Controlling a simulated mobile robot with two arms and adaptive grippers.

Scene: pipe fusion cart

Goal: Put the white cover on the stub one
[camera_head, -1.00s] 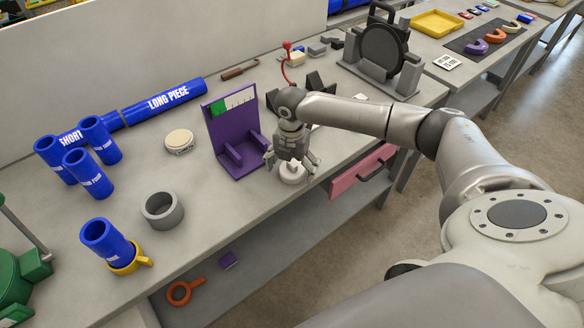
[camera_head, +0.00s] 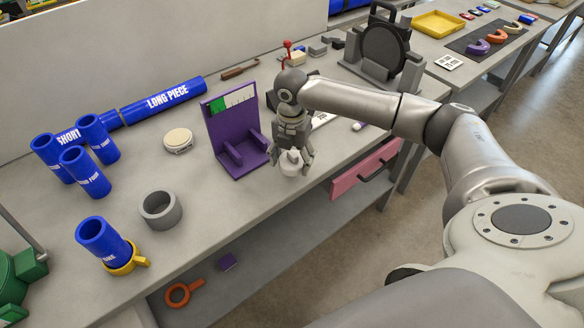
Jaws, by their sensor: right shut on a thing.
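The white cover (camera_head: 290,168), a small round piece with a knob on top, is between the fingers of my right gripper (camera_head: 291,160), near the table's front edge. The gripper points down and is shut on the knob; the fingers hide part of it. I cannot tell for sure whether the cover is clear of the table. Stub one (camera_head: 101,241) is a blue pipe piece marked ONE, standing upright at the front left with a yellow ring (camera_head: 124,261) with a handle around its base. Its top is open. My left gripper is not in view.
A grey ring (camera_head: 160,211) and a purple stand (camera_head: 241,160) lie between the cover and stub one. Several other blue stubs (camera_head: 84,172) stand farther back. A cream disc (camera_head: 178,140) and a long blue pipe (camera_head: 165,101) lie behind. Bare table surrounds the grey ring.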

